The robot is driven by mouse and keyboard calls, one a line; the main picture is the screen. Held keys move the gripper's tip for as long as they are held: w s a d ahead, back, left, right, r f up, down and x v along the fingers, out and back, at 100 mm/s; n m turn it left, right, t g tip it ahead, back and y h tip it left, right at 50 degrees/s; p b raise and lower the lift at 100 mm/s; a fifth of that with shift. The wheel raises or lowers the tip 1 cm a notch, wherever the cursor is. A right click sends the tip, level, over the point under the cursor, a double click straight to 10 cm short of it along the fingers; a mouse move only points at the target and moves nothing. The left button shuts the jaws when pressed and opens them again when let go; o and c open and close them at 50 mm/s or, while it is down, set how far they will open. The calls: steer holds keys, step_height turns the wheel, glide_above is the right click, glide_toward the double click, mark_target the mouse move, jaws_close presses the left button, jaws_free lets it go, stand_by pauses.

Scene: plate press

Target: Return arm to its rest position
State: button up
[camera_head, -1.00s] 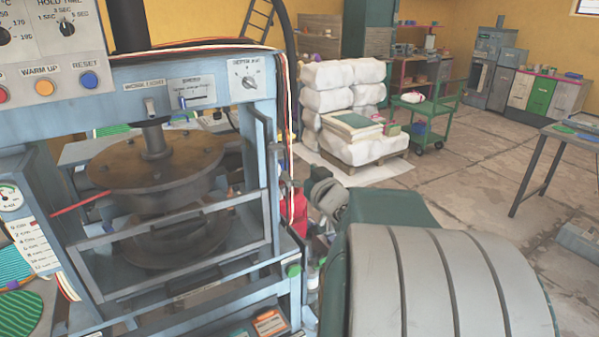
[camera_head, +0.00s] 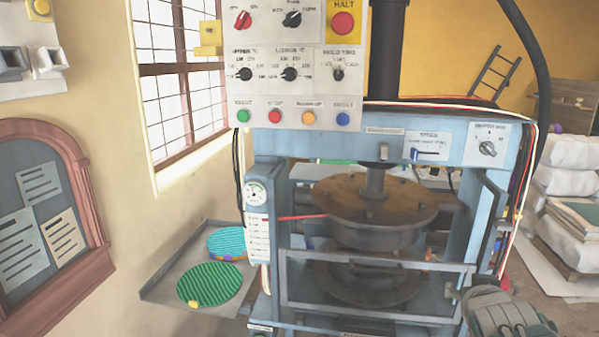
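Part of my arm (camera_head: 508,314) shows at the lower right, in front of the press's right post. My gripper cannot be made out in this view. The blue plate press (camera_head: 470,146) stands at the centre, with a round brown upper platen (camera_head: 350,198) above a lower platen (camera_head: 345,285). The platens are apart. A grey guard frame (camera_head: 375,262) crosses in front of the lower platen.
A control panel (camera_head: 300,95) with knobs and buttons sits above the press. A tray (camera_head: 165,290) at left holds a green ribbed disc (camera_head: 209,284) and a blue one (camera_head: 228,243). A framed notice board (camera_head: 35,220) hangs at left. White sacks (camera_head: 572,240) stand at right.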

steer(key=s+a+f+n+g+y, duration=0.2)
steer(key=s+a+f+g, duration=0.1)
steer(key=s+a, duration=0.3)
steer(key=s+a+f+n+g+y, duration=0.1)
steer(key=s+a+f+g+y, duration=0.2)
steer(key=s+a, duration=0.4)
steer(key=a, duration=0.3)
steer(key=shift+s+a+f+n+y, duration=0.2)
steer(key=shift+s+a+n+y, duration=0.1)
steer(key=shift+n, duration=0.1)
